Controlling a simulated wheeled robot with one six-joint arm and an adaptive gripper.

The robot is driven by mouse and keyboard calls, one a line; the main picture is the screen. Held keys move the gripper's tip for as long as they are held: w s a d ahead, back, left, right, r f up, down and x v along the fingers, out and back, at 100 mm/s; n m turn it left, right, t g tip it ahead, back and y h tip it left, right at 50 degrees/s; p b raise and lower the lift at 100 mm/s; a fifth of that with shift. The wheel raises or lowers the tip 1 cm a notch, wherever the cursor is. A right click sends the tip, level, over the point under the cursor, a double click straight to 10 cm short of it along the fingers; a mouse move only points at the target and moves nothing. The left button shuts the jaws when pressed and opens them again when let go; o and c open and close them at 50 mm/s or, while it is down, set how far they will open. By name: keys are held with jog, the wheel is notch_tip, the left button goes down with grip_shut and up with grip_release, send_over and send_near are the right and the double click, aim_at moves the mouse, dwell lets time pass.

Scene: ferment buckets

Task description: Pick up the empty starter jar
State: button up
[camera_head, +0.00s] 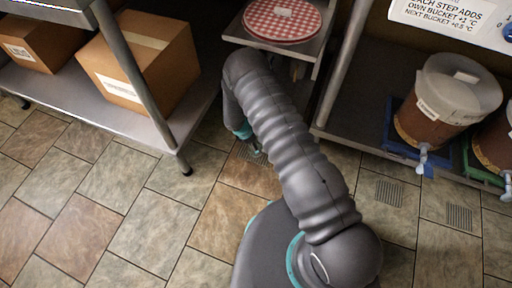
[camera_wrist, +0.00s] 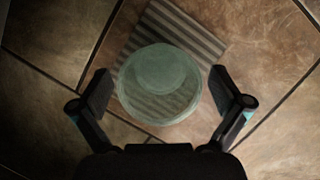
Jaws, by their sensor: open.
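A round, pale green, see-through jar (camera_wrist: 160,88) shows from above in the wrist view, over a striped floor grate. It looks empty. My gripper (camera_wrist: 160,90) is open, with one finger on each side of the jar and a visible gap at both fingers. How far the jar lies below the fingertips I cannot tell. In the head view my gripper (camera_head: 254,148) hangs low by the floor, mostly behind my arm, and the jar is hidden there.
Cardboard boxes (camera_head: 141,62) sit on a low shelf (camera_head: 95,106) at left. A red checked round item (camera_head: 283,19) lies on a narrow shelf above my arm. Lidded brown buckets with taps (camera_head: 440,105) stand on the right shelf (camera_head: 352,118). Tiled floor is clear at left.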

jog(key=shift+x, duration=1.2)
jog(key=c, duration=1.3)
jog(key=shift+r, duration=0.1)
jog(key=shift+c, duration=0.2)
